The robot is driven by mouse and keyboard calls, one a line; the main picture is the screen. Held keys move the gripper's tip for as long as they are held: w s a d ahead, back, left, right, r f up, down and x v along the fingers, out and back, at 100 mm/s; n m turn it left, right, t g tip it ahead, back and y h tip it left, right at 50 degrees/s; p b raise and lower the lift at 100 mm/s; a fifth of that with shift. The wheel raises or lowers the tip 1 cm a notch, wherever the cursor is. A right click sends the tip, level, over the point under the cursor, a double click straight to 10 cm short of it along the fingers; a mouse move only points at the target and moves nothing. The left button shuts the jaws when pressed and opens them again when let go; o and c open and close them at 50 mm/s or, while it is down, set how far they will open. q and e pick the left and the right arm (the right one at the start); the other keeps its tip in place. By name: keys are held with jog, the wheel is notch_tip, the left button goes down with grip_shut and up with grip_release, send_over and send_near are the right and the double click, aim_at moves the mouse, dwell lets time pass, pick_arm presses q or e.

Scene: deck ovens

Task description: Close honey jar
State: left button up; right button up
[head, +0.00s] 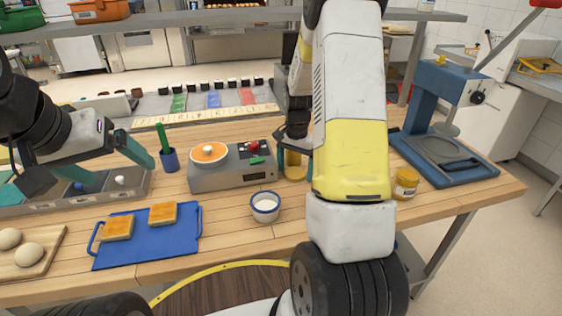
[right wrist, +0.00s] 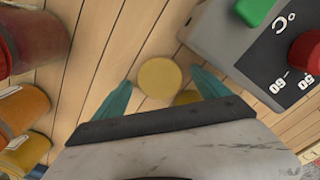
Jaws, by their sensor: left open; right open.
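An amber jar (head: 294,168) stands on the table just right of the grey scale in the head view, partly hidden by my right arm. In the right wrist view, a round yellow disc (right wrist: 160,78) shows between the fingertips of my right gripper (right wrist: 161,80). A second yellow round shape (right wrist: 187,97) is mostly hidden behind the gripper body. I cannot tell which of the two is the jar and which its lid. My right gripper is open, with no visible contact. My left gripper (head: 122,174) is open and empty above the grey bins at the left.
The grey scale (head: 232,176) carries an orange-topped dish. A white cup (head: 265,206), a blue tray with bread (head: 150,254) and a dough board (head: 60,240) lie nearer. A yellow jar (head: 407,182) and blue press (head: 440,140) stand right. An orange jar (right wrist: 22,108) is left in the wrist view.

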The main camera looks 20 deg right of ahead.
aim_at(295, 173)
jog(key=c, duration=1.4)
jog(key=shift+r, duration=0.1)
notch_tip(295, 173, up, 10)
